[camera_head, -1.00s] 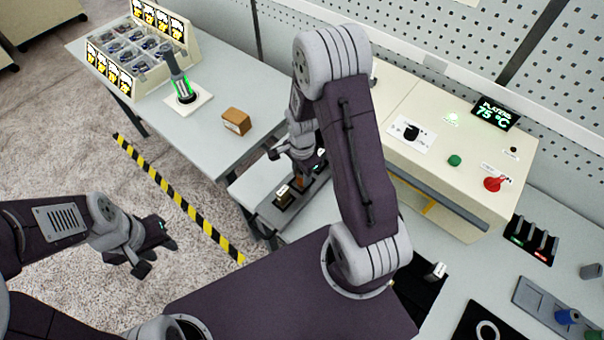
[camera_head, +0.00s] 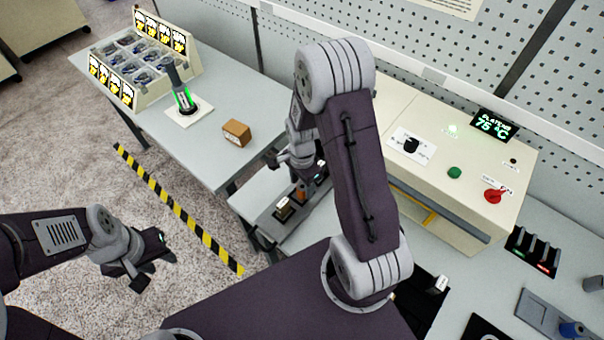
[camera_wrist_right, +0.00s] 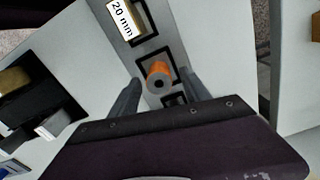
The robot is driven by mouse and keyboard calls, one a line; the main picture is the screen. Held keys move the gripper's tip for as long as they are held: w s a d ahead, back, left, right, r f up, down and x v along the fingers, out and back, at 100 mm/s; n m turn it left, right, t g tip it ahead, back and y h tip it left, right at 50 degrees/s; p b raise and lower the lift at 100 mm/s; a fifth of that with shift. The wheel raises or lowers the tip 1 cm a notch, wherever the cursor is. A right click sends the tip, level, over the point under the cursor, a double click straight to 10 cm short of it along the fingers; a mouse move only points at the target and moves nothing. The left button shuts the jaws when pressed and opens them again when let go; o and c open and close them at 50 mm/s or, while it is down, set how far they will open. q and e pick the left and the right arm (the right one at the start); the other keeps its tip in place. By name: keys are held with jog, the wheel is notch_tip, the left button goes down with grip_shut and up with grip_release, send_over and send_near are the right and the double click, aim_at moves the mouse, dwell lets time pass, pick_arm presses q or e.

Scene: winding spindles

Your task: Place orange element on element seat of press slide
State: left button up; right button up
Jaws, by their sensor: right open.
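In the head view the right gripper (camera_head: 308,172) is above the slide, partly hidden by my arm. My left gripper (camera_head: 152,262) hangs over the floor at left; its jaw opening is unclear.
A block marked 20 mm (camera_wrist_right: 122,20) sits in another slide frame. A cream press housing (camera_head: 450,140) with buttons stands right of my arm. The left table holds a brown box (camera_head: 236,133), a green-lit device (camera_head: 184,98) and a bin rack (camera_head: 140,60).

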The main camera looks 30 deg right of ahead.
aim_at(302, 186)
notch_tip(302, 186, up, 10)
jog(key=r, duration=0.1)
jog(key=s+a+f+n+t, duration=0.1)
jog(key=s+a+n, duration=0.4)
jog(key=n, duration=1)
jog(key=s, duration=0.3)
jog(key=shift+s+n, duration=0.3)
jog(key=shift+w+f, duration=0.1)
notch_tip(302, 186, down, 2)
jog(key=b, duration=0.2)
jog(key=shift+f+b, duration=0.1)
jog(key=shift+b, duration=0.2)
